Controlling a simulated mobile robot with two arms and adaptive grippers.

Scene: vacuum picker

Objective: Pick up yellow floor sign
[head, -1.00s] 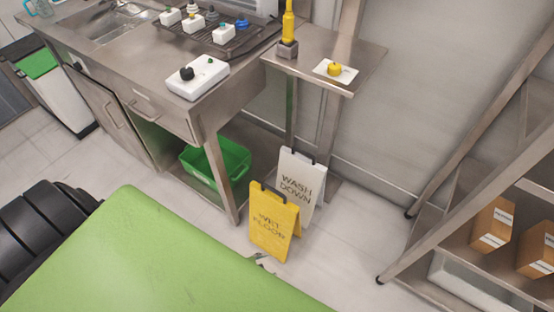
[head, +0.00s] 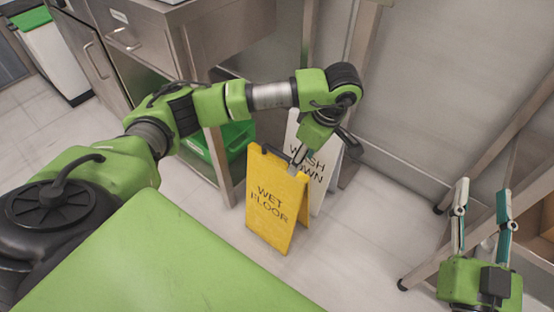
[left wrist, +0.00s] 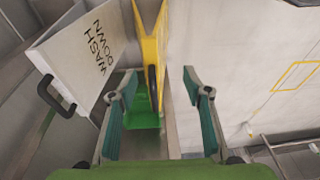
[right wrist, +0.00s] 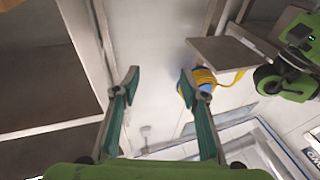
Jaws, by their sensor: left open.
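The yellow floor sign (head: 271,205), lettered WET FLOOR, stands as an A-frame on the tiles in the head view. A white WASH DOWN sign (head: 318,163) stands just behind it, partly hidden by my arm. My left gripper (head: 299,160) is at the yellow sign's top edge. In the left wrist view its fingers (left wrist: 160,80) are open, with the yellow sign (left wrist: 149,42) edge-on beyond the gap and the white sign (left wrist: 82,50) to the left. I cannot tell whether a finger touches the sign. My right gripper (head: 483,190) is open and empty at the right.
A steel counter (head: 205,25) and a green bin (head: 236,137) are behind my left arm. A metal rack (head: 440,195) stands at the right, near my right gripper. The tiled floor (head: 350,250) right of the yellow sign is clear.

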